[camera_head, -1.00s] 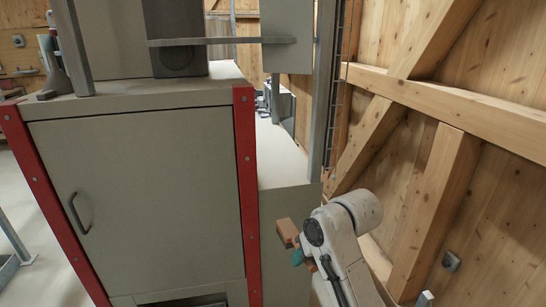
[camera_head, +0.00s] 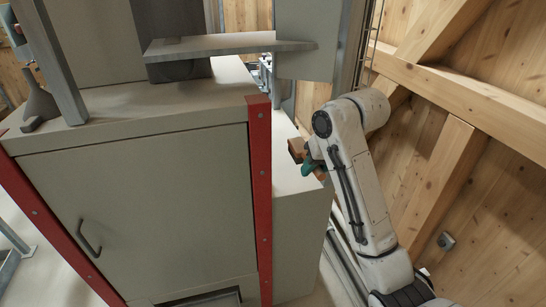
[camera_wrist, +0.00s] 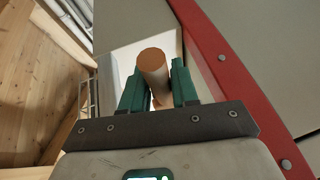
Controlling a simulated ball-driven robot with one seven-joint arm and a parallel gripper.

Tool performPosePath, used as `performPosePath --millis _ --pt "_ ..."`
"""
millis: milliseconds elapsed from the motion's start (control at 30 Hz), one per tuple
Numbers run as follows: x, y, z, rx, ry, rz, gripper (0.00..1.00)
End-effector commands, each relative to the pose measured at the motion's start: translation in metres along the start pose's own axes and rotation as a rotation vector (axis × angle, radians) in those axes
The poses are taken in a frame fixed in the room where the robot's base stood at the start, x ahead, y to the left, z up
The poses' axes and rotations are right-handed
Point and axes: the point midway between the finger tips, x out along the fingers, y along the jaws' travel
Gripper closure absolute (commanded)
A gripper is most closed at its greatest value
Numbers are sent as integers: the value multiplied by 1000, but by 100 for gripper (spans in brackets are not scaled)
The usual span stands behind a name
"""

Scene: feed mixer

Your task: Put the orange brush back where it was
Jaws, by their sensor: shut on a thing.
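The orange brush shows in the head view as an orange-brown block (camera_head: 297,150) beside the red corner post. In the wrist view its round orange-brown end (camera_wrist: 152,62) sticks up between the two green fingers. My gripper (camera_wrist: 155,88) is shut on it; in the head view the gripper (camera_head: 311,168) is partly hidden by my own arm. The brush is held close to the right side of the grey cabinet (camera_head: 140,190), near the height of its top. The rest of the brush is hidden by the gripper.
A red post (camera_head: 259,200) edges the cabinet. A grey shelf plate (camera_head: 230,45) juts out above its top. A lower grey side surface (camera_head: 302,215) lies right of the post. The wooden wall with beams (camera_head: 470,90) is close on the right.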

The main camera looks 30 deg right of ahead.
Motion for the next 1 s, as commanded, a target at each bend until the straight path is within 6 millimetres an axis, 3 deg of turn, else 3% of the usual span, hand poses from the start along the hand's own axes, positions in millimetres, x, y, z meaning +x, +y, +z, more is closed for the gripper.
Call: performPosePath --millis 433,667,800,1000 --pt "44 1 -32 -2 3 -2 100" --pt "69 2 -66 0 -1 1 100" --pt "102 5 -74 1 -4 1 100" --pt "133 8 -83 -1 -1 1 100"
